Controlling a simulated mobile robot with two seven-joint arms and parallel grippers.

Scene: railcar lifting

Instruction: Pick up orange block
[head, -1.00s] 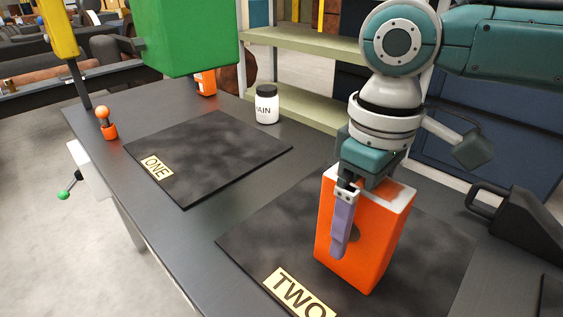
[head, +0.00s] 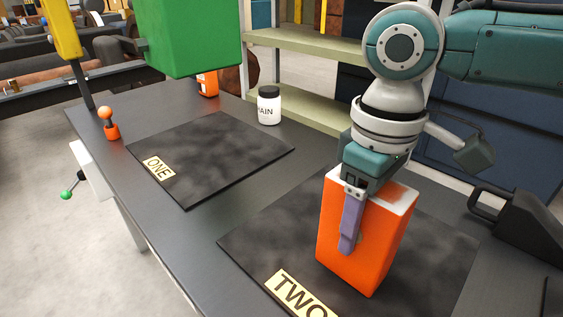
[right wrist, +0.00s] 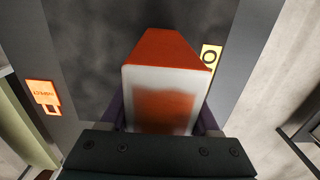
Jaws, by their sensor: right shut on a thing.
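The orange block (head: 378,245), a tall box with a pale worn rim on top, stands upright over the dark mat marked TWO (head: 264,252). I cannot tell whether any gap lies under it. My right gripper (head: 366,222) reaches down from above and is shut on the block. One purple finger lies along its near face; the other finger is hidden behind it. In the right wrist view the block (right wrist: 165,98) sits between the fingers, its pale-rimmed top towards the camera. My left gripper is not in view.
A second mat, marked ONE (head: 225,150), lies bare to the left. A white jar (head: 269,105) and an orange container (head: 208,83) stand behind it. A large green block (head: 192,38) hangs at upper left. A black handled object (head: 520,225) is at right.

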